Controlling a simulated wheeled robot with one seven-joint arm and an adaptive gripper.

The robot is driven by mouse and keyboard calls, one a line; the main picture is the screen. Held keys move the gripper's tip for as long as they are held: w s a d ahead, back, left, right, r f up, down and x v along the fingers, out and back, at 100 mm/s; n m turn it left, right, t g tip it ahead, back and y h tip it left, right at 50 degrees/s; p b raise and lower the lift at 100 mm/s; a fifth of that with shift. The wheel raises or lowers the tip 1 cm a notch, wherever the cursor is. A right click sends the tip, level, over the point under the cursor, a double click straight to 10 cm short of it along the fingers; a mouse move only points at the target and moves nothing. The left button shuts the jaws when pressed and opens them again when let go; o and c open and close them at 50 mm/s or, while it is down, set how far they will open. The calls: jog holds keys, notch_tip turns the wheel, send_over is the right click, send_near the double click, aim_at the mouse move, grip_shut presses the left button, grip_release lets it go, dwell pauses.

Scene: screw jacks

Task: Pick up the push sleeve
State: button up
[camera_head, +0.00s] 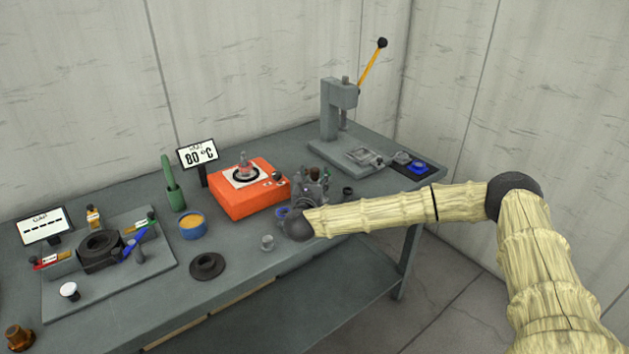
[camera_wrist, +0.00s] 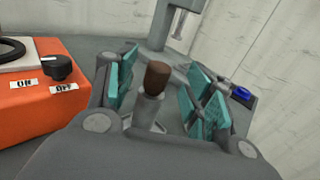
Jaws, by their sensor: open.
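My gripper (camera_head: 312,186) is open above the table, right of the orange heater. In the wrist view its teal-padded fingers (camera_wrist: 160,88) stand apart on both sides of an upright piece with a brown rounded top and grey lower body (camera_wrist: 156,80). This piece may be the push sleeve; I cannot tell for sure. It appears between the fingers, with no clear contact. In the head view my gripper largely hides that spot. A small grey cylinder (camera_head: 267,243) stands on the table left of my wrist.
The orange heater (camera_head: 240,203) stands close left of my gripper. A grey press (camera_head: 337,112) with a yellow lever is behind it. A dark cup (camera_head: 348,193) and a blue tray (camera_head: 418,167) lie to the right. A black flanged ring (camera_head: 207,267) lies at the front.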

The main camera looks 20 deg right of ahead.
aim_at(315, 173)
jog(key=shift+f+p+x, duration=0.2)
jog(key=shift+p+x, duration=0.65)
jog(key=shift+x, duration=1.2)
grip_shut()
